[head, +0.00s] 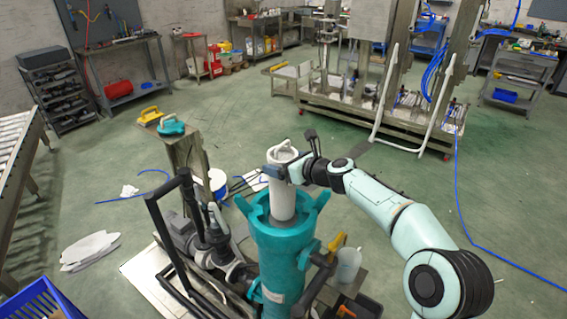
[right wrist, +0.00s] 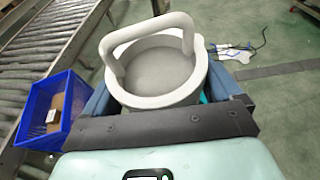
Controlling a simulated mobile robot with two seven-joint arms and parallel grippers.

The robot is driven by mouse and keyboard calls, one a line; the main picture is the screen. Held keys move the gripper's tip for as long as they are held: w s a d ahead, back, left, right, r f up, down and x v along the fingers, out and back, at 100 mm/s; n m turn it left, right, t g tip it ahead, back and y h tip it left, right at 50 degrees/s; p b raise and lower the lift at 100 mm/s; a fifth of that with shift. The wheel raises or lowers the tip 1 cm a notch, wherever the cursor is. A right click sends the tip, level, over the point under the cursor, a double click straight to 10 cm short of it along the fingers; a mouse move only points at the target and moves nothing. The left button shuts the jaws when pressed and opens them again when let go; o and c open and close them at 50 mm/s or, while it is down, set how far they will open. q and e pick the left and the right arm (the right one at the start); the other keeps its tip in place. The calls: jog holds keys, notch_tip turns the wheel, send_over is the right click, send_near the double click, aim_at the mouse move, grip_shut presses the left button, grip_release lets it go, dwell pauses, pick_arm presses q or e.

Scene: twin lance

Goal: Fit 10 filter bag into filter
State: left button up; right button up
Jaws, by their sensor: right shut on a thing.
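The filter (head: 283,255) is a teal upright housing with an open top and side lugs, low in the middle of the head view. A white cylindrical filter bag (head: 282,202) with a rim and loop handle stands upright, its lower end inside the housing mouth and its upper part above it. My right gripper (head: 284,172) is shut on the bag near its top. In the right wrist view the fingers (right wrist: 160,97) flank the bag's round white rim (right wrist: 196,82), and its grey inside shows. The bag's lower end is hidden. My left gripper is not in view.
A teal lid (head: 171,126) rests on a stand left of the filter. Black pipes and a pump (head: 213,238) stand close left. A white bag-like piece (head: 90,250) lies on the floor. A blue crate (head: 38,302) is at lower left. Open green floor lies behind.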

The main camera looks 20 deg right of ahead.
aim_at(284, 205)
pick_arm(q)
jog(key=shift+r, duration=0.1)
pick_arm(e)
jog(key=shift+f, duration=0.15)
dwell(0.4)
